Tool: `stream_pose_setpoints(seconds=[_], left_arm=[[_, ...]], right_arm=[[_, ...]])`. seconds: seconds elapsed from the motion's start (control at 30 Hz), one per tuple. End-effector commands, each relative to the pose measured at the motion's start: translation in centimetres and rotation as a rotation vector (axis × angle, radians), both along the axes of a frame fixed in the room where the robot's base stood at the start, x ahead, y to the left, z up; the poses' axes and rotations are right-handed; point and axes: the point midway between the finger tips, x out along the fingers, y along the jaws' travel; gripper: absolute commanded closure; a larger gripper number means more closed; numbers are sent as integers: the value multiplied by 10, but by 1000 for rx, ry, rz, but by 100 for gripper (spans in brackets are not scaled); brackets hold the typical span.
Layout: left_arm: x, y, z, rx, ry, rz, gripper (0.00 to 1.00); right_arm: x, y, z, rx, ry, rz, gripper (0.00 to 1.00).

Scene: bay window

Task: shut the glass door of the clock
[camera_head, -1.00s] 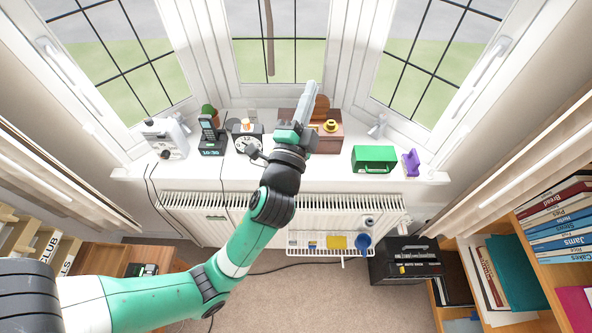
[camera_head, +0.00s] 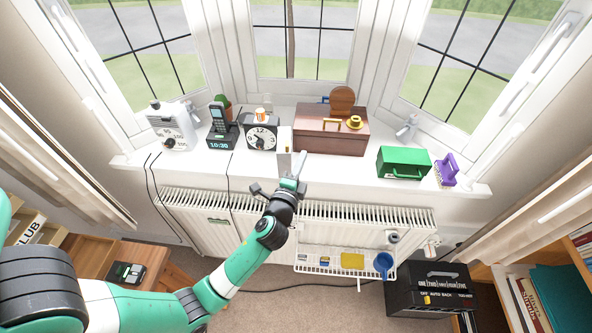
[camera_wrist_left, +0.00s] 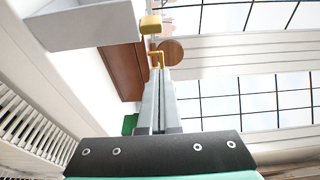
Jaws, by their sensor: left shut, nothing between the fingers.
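The clock (camera_head: 261,136) stands on the white sill in the head view, with a dark frame and a white dial facing the room. A narrow pale upright piece (camera_head: 284,139) stands at its right side. I cannot tell whether this is the open glass door, as no clear pane shows. My left gripper (camera_head: 302,154) is shut and empty, just right of the pale piece and in front of the wooden box. In the left wrist view, the shut fingers (camera_wrist_left: 160,75) point past a pale block (camera_wrist_left: 85,25); contact cannot be told. My right gripper is out of view.
A wooden box (camera_head: 318,142) with brass items stands right of the clock; a phone dock (camera_head: 221,137) stands left. A green box (camera_head: 403,162) and a purple object (camera_head: 446,170) lie farther right. The radiator (camera_head: 350,214) is below the sill edge.

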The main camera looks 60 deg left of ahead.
Motion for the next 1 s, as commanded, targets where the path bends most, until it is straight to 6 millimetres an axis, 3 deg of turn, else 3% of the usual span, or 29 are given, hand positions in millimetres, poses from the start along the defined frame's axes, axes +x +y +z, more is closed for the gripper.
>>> stream_pose_setpoints(seconds=[0.17,0.37,0.8,1.0], left_arm=[[27,30,0,-1,-2,2,100],[-2,41,2,-1,1,2,100],[-10,44,0,-1,-1,-1,100],[1,39,0,0,1,-31,100]], right_arm=[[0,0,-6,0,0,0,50],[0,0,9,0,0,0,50],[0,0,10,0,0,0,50],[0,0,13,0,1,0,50]])
